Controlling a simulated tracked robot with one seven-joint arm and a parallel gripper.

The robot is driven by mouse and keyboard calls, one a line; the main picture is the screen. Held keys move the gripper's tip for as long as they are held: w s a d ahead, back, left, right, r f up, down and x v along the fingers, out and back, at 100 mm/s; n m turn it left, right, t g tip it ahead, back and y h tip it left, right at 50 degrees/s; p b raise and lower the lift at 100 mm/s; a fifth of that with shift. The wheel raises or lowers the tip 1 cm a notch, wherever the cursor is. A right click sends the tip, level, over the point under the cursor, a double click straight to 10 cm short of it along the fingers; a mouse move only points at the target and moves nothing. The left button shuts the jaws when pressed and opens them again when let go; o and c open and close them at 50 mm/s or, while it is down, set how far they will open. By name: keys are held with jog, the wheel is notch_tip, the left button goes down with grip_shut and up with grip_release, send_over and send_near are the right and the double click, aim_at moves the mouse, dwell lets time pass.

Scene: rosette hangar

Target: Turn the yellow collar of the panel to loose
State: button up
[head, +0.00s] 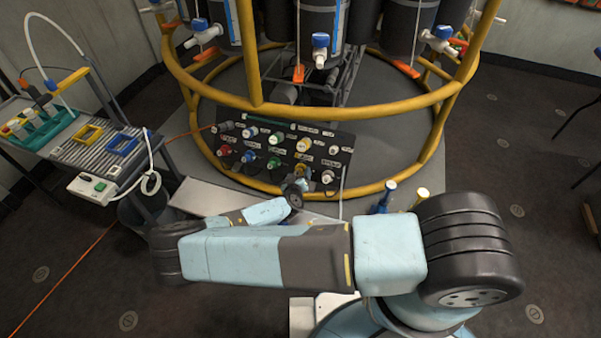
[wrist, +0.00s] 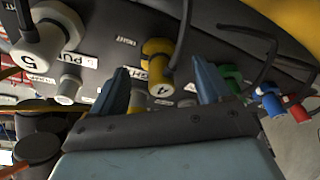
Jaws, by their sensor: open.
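The dark panel (head: 345,140) stands sloped inside the yellow ring frame, with rows of coloured fittings. In the wrist view a yellow collar (wrist: 157,47) sits on the panel, with a yellow part marked 4 (wrist: 162,90) nearer the camera. A white label beside it is partly hidden, so the setting cannot be read. My gripper (wrist: 160,85) is open, its two blue-grey fingers on either side of the yellow fitting, apart from it. In the head view my gripper (head: 296,188) is at the panel's lower edge and partly covers the lower yellow fitting.
A white fitting marked 5 (wrist: 42,45) is left of the yellow one in the wrist view; green (wrist: 230,78), blue (wrist: 268,100) and red (wrist: 295,110) ones are at right. Dark cables hang close by. The yellow ring rail (head: 300,110) crosses above the panel. A side table (head: 80,150) stands left.

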jog(key=shift+x, duration=1.45)
jog(key=shift+c, duration=0.4)
jog(key=c, duration=0.9)
jog(key=shift+d, duration=0.15)
jog(key=shift+c, duration=0.4)
